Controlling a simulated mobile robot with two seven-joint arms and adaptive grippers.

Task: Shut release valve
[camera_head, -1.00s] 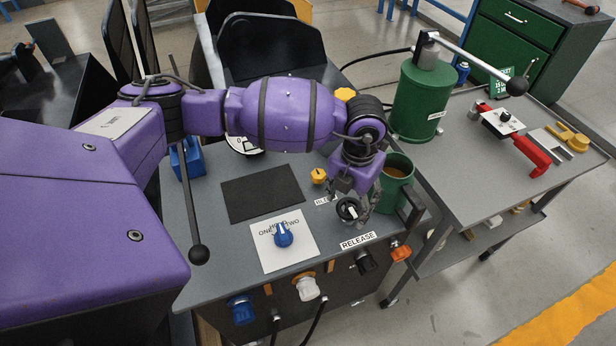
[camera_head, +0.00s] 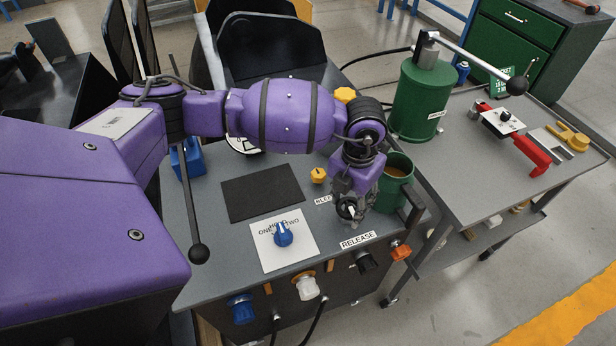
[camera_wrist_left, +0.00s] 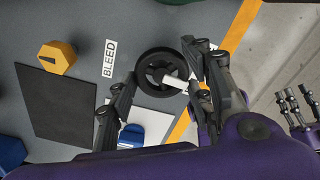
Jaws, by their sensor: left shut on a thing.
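The release valve is a small black handwheel (camera_head: 346,213) with a white mark, on the grey bench top behind the RELEASE label (camera_head: 357,240). It also shows in the left wrist view as a black spoked wheel (camera_wrist_left: 148,88) with a white bar. My left gripper (camera_head: 350,205) points down at the wheel and is shut on it, with one finger on either side. The fingers hide part of the rim. In the left wrist view, grey fingers at the right edge look like my right gripper (camera_wrist_left: 295,108); their opening is unclear.
A yellow knob (camera_head: 318,175) by the BLEED label and a blue selector knob (camera_head: 283,235) on a white plate stand left of the wheel. A green cup (camera_head: 397,170) stands close at its right. A side table (camera_head: 470,170) carries a green cylinder (camera_head: 420,98).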

